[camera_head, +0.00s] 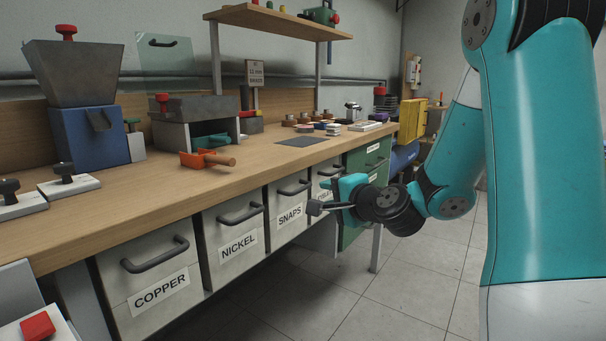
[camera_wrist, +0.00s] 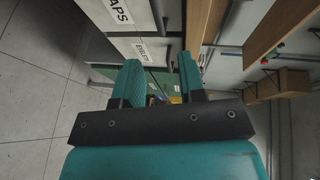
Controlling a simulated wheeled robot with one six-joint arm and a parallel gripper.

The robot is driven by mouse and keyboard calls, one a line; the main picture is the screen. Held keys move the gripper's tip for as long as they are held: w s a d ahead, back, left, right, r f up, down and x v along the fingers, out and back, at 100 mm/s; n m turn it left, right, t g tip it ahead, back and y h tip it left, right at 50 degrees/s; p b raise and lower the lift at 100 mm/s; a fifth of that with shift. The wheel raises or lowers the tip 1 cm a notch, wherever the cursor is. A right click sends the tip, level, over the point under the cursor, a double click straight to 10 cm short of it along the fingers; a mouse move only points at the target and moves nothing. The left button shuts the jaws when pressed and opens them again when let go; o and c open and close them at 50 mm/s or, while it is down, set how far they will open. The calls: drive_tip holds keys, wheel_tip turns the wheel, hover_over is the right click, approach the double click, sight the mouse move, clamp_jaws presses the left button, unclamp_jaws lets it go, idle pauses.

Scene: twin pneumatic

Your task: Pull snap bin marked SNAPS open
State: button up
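The snap bin (camera_head: 279,227) is a light grey drawer front under the bench, labelled SNAPS, with a dark bar handle (camera_head: 294,188) above the label. Its front looks flush with its neighbours. My gripper (camera_head: 317,208) is in front of the bins, just right of the SNAPS label, and appears apart from the handle. In the wrist view, my gripper's two teal fingers (camera_wrist: 160,68) are spread with nothing between them. There the bin's label, reading "APS" (camera_wrist: 119,10), shows at the top, left of the fingers, with a dark handle (camera_wrist: 160,14) beside it.
The NICKEL bin (camera_head: 216,270) and COPPER bin (camera_head: 128,315) are to the left. Another bin, partly hidden by my gripper, and a green cabinet (camera_head: 355,160) are to the right. The wooden bench top (camera_head: 245,165) overhangs the bins. The tiled floor (camera_head: 330,310) in front is clear.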

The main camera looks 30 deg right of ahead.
sight(304, 189)
drive_tip(key=w+p, duration=0.2)
drive_tip(key=w, duration=0.1)
drive_tip(key=w+f+p, duration=0.1)
drive_tip(key=w+p, duration=0.2)
drive_tip(key=w, duration=0.1)
drive_tip(key=w+f+p, duration=0.1)
drive_tip(key=w+p, duration=0.1)
drive_tip(key=w, duration=0.1)
drive_tip(key=shift+w+d+p, duration=0.3)
drive_tip(key=shift+w+p, duration=0.05)
drive_tip(key=shift+w, duration=0.05)
drive_tip(key=shift+w+f, duration=0.25)
drive_tip(key=shift+w, duration=0.3)
clamp_jaws()
